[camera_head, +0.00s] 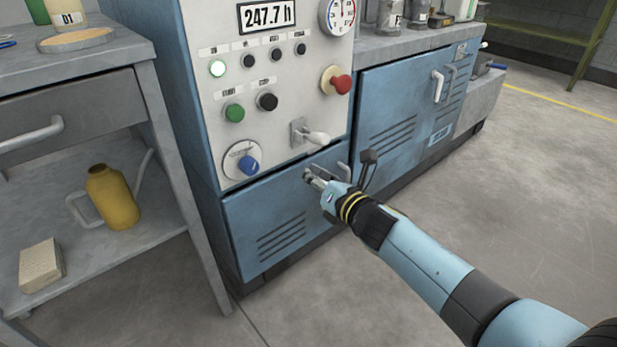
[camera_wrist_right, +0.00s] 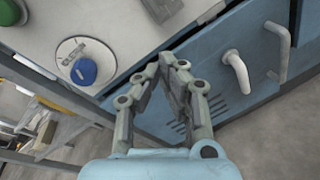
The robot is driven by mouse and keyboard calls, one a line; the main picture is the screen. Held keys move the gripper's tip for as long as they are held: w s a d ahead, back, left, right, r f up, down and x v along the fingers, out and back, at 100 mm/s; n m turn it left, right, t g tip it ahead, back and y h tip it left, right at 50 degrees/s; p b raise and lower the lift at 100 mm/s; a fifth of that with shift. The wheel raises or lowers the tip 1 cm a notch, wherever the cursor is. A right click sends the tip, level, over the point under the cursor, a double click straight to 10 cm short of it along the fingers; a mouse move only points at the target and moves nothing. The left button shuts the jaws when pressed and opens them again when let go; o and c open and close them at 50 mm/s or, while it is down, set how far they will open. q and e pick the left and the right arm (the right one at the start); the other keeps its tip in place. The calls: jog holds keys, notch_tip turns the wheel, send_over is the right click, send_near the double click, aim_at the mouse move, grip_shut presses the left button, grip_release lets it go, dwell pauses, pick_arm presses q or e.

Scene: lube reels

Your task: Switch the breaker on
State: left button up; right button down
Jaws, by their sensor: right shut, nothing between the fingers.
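The machine's panel (camera_head: 208,113) carries the controls, and I cannot tell for sure which is the breaker. A lever with a pale rounded handle (camera_head: 318,138) sticks out from a small grey plate low on the panel. A blue rotary knob (camera_head: 249,165) sits on a round white dial at lower left; it also shows in the right wrist view (camera_wrist_right: 84,72). My right gripper (camera_head: 309,177) is shut and empty, in front of the blue lower door, just below the lever in the picture. Its closed fingers show in the right wrist view (camera_wrist_right: 168,65). My left gripper is out of view.
A red mushroom button (camera_head: 341,84), a green button (camera_head: 234,113) and a black button (camera_head: 267,101) are above. A lit lamp (camera_head: 217,69) is at upper left. A grey table (camera_head: 105,62) with a yellow jug (camera_head: 111,197) below stands left. Floor is clear at right.

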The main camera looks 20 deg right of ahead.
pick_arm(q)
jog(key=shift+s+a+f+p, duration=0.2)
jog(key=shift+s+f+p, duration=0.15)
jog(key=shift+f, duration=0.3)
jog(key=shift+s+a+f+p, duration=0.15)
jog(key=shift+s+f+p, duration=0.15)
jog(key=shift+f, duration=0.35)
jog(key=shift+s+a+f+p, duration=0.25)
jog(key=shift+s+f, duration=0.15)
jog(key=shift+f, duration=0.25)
pick_arm(e)
jog(key=v, duration=1)
jog(key=shift+f, duration=0.2)
jog(key=shift+s+a+f, duration=0.1)
